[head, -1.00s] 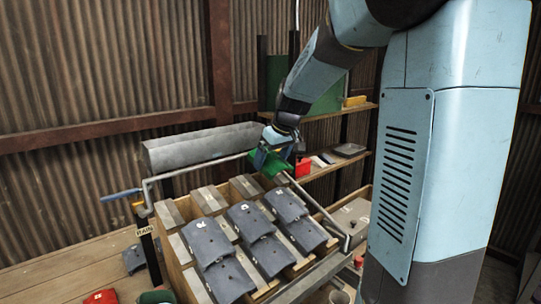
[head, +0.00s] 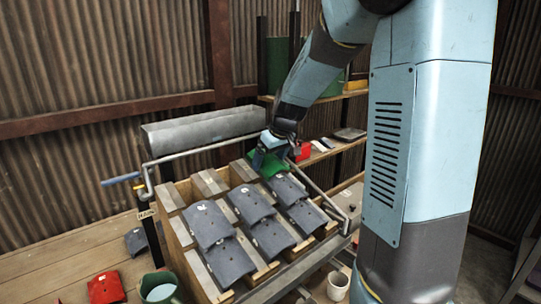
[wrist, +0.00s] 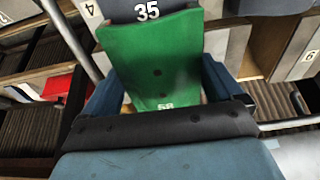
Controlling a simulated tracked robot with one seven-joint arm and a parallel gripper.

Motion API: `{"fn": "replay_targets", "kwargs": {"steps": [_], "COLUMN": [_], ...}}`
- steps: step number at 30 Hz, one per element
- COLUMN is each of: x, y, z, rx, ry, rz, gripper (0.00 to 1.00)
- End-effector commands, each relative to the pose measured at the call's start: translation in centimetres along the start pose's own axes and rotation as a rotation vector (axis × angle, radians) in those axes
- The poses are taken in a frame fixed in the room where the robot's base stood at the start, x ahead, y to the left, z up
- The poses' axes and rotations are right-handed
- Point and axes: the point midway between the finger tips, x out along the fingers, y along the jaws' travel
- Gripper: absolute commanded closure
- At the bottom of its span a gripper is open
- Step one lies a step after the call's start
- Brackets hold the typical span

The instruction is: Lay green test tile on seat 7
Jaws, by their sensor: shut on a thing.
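The green tile (head: 267,164) is between the jaws of my gripper (head: 270,150), at the top of the right column of the sloping rack. In the wrist view the green tile (wrist: 150,60) fills the middle, with a blue finger along each side and a white mark at its near edge. A dark grey tile marked 35 (wrist: 145,10) lies just beyond it, close to or under its far edge. In the wrist view, labels 4 and 6 show on the rack; I cannot read a 7. Whether the green tile touches the rack is unclear.
Several grey tiles (head: 208,224) lie in overlapping columns on the rack. A grey trough (head: 205,130) and a bent pipe (head: 200,151) with a blue handle stand behind it. A red tile (head: 106,288), green jug (head: 160,287) and white cup (head: 338,285) are in front.

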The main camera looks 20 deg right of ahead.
Motion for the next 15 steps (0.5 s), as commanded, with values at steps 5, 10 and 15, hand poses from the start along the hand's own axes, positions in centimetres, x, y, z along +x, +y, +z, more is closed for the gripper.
{"fn": "replay_targets", "kwargs": {"steps": [5,10,15], "x": [0.10,0.10,0.11], "y": [-0.03,-0.06,-0.10], "z": [0.03,0.02,0.01], "rx": [-0.001,-0.001,-0.002], "ry": [0.001,0.001,0.000], "rz": [0.000,0.000,-0.001], "gripper": [0.45,0.06,0.00]}}
